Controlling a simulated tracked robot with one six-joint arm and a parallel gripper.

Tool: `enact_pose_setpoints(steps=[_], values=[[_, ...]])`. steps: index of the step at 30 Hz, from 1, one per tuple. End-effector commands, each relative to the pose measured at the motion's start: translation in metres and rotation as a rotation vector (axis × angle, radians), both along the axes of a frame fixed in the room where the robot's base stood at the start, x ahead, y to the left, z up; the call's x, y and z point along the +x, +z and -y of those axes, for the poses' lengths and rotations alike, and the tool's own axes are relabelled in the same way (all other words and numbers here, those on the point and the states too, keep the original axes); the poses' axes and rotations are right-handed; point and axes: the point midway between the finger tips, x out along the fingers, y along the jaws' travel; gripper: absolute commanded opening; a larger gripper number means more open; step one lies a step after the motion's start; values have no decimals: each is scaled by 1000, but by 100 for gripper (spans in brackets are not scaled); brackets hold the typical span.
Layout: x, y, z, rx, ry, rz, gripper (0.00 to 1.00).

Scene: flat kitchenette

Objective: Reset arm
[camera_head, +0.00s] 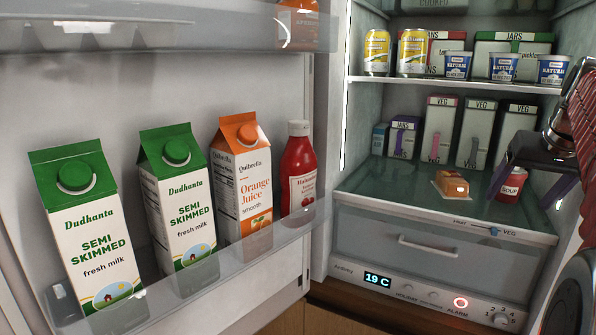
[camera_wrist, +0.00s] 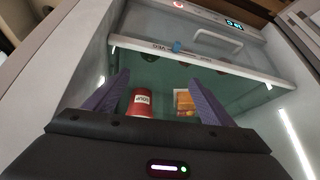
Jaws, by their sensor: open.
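My gripper (camera_head: 528,182) reaches into the open fridge from the right, its purple fingers apart. In the wrist view my gripper (camera_wrist: 158,88) is open with nothing held between the fingers. A red soup pot (camera_head: 509,184) stands on the glass shelf, close to the fingers and partly behind one of them. It also shows in the wrist view (camera_wrist: 140,106), between the fingers as seen from there. An orange-brown food pack (camera_head: 451,184) lies on the same shelf, left of the pot. It also shows in the wrist view (camera_wrist: 184,101).
The fridge door (camera_head: 100,100) holds two milk cartons (camera_head: 178,200), an orange juice carton (camera_head: 243,180) and a ketchup bottle (camera_head: 299,170). Cans (camera_head: 376,52) and yogurt pots (camera_head: 505,68) fill the shelf above.

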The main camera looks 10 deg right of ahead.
Motion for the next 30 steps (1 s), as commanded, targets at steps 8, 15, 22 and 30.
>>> enact_pose_setpoints(steps=[8, 15, 22, 30], values=[[-6, -44, -36, 34, -39, -31, 77], [-12, -90, -101, 50, -22, -63, 77], [-29, -135, -177, 48, 40, -89, 77], [-64, -187, -266, 29, 167, -111, 77]])
